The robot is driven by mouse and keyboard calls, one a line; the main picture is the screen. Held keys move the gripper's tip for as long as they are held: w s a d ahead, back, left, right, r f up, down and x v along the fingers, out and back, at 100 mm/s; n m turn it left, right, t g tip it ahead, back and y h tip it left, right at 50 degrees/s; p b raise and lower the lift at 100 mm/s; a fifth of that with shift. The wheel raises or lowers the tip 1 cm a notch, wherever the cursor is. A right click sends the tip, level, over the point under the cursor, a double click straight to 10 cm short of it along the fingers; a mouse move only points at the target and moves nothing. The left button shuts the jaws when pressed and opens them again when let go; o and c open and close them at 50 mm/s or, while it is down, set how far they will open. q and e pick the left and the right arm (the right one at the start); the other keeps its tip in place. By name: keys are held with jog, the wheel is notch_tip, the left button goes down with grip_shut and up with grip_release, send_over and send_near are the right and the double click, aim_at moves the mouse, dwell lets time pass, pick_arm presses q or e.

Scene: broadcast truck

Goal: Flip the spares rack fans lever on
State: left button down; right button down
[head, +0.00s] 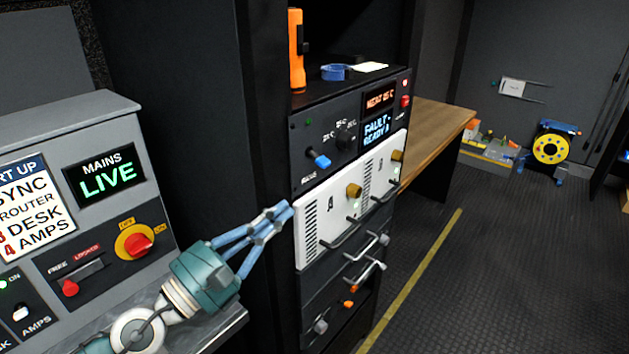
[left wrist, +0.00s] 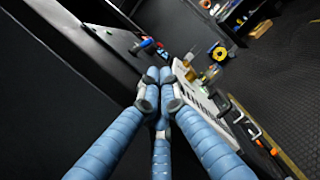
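The rack (head: 350,85) stands in the middle of the head view with a black control panel on top. A small lever with a blue tip (head: 319,159) sticks out low on the panel's left side; the small label below it is too blurred to read surely. The blue tip also shows in the left wrist view (left wrist: 146,43), beyond my fingertips. My left gripper (head: 285,212) has its blue fingers drawn together, empty, with the tips below and left of the lever, apart from it. My right gripper is not in view.
White modules with brass knobs (head: 354,190) and protruding handles (head: 342,234) sit below the panel. An orange torch (head: 296,50) and blue tape roll (head: 335,72) stand on top of the rack. A grey console (head: 60,130) is at left. Open floor (head: 480,270) lies right.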

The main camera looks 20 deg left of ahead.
aim_at(319, 159)
pick_arm(q)
jog(key=p+x, duration=0.5)
jog(key=x, duration=0.3)
jog(key=shift+w+r+p, duration=0.2)
jog(key=shift+r+p, duration=0.05)
jog(key=shift+p, duration=0.1)
jog(key=shift+w+d, duration=0.25)
jog(key=shift+w, duration=0.25)
jog(key=shift+f, duration=0.1)
